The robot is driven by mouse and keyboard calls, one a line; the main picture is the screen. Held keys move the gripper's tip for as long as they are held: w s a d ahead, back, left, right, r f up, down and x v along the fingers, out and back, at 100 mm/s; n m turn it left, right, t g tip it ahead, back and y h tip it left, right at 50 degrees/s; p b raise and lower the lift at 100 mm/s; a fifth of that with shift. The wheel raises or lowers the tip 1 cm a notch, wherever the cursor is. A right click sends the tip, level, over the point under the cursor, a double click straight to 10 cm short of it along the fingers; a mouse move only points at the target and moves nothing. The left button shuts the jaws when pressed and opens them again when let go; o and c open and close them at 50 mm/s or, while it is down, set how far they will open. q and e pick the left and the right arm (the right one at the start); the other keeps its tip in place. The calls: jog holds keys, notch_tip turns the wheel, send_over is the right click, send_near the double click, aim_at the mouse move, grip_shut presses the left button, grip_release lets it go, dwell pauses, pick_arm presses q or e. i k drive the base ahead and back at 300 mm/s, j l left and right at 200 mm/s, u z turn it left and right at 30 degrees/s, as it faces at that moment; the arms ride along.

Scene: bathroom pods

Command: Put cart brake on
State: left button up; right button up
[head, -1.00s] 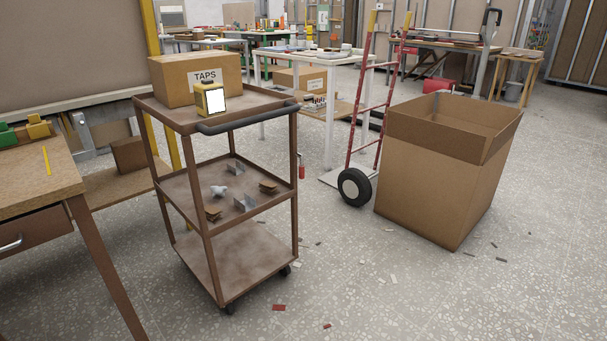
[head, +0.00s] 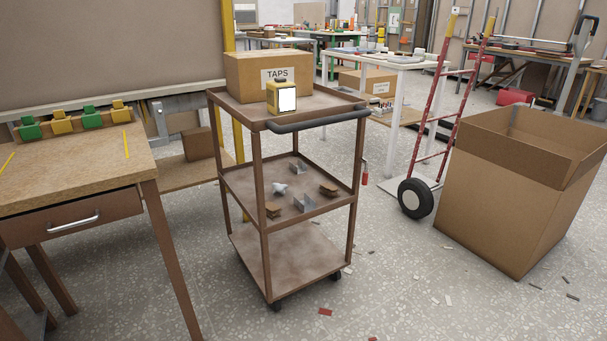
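The brown three-tier cart (head: 292,268) stands upright in the middle of the head view, with a dark push handle (head: 318,121) along its near top edge. A small red piece (head: 365,178) on a thin rod hangs by the cart's right side; it may be the brake lever, but I cannot tell. Small dark casters show at the bottom, the front one (head: 275,306) most clearly. A box labelled TAPS (head: 250,78) and a yellow device with a white screen (head: 282,98) sit on the top shelf. Neither of my grippers is in view.
A workbench (head: 80,175) with a drawer stands at left, close to the cart. A large open carton (head: 505,215) and a red hand truck (head: 436,120) stand at right. Small scraps lie on the floor (head: 400,300). The floor before the cart is mostly clear.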

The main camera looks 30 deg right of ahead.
aim_at(365, 173)
jog(key=i+l+u, duration=0.1)
jog(key=l+u, duration=0.65)
jog(key=l, duration=0.3)
jog(key=l+u, duration=0.35)
jog(key=l, duration=1.25)
jog(key=k+l+u, duration=0.1)
jog(key=l, duration=0.4)
jog(key=k+l, duration=0.1)
jog(key=l, duration=0.35)
jog(key=k+l+u, duration=0.1)
jog(key=l, duration=0.35)
jog(key=k+l, duration=0.1)
jog(key=l, duration=0.4)
